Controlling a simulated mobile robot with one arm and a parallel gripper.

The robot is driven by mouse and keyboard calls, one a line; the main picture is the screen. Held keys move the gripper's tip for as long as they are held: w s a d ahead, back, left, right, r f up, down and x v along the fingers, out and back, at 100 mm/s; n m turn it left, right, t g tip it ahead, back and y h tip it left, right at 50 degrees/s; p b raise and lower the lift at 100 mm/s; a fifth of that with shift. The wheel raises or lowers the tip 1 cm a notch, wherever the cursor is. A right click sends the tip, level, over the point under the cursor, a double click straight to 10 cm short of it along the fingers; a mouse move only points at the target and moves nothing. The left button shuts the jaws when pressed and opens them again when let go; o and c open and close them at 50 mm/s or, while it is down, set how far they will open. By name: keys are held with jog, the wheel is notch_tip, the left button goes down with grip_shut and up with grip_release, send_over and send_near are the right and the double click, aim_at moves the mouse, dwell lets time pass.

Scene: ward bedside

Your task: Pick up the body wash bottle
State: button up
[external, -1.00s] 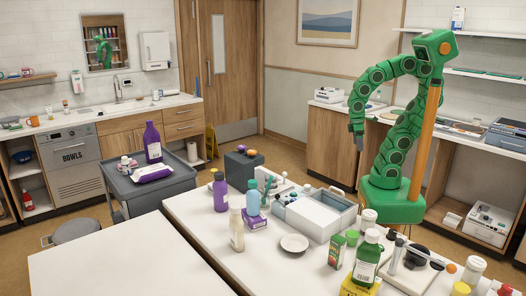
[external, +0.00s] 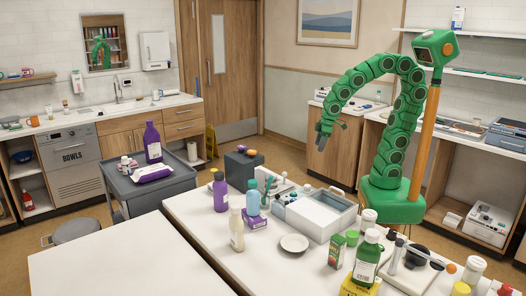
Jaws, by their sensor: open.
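Several bottles are in view, and their labels are too small to read, so I cannot tell which is the body wash. A purple bottle (external: 220,194), a light blue bottle (external: 253,203) and a cream bottle (external: 237,231) stand upright on the white table. A green bottle (external: 366,262) with a white label stands at the table's front right. A larger purple bottle (external: 153,143) stands on the grey cart. My gripper (external: 325,136) is open and empty, in the air behind the table and clear of all the bottles.
A white-grey box (external: 322,221) with compartments stands on the table below my gripper. A small plate (external: 294,243) lies in front of it. Small containers crowd the right end. The left white tabletop (external: 120,270) is bare.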

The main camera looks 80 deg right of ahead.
jog(key=w+a+n+t+y, duration=0.1)
jog(key=w+a+t, duration=0.1)
jog(key=w+a, duration=0.55)
jog(key=w+a+n+t+y, duration=0.1)
jog(key=w+a+t, duration=0.3)
jog(key=w, duration=0.7)
jog(key=w+a+n+t+y, duration=0.1)
jog(key=w+a, duration=0.6)
jog(key=w, duration=0.2)
jog(key=n+t+y, duration=0.2)
jog(key=n+y, duration=0.3)
jog(key=y, duration=0.6)
send_over(232, 211)
jog(key=v, duration=0.3)
jog(key=shift+d+r, duration=0.2)
jog(key=shift+r, duration=0.1)
jog(key=shift+a+f+n, duration=0.15)
jog(key=shift+f+n, duration=0.05)
jog(key=shift+n, duration=0.1)
jog(key=shift+f, duration=3.35)
jog(key=shift+x, duration=1.55)
jog(key=shift+c, duration=0.3)
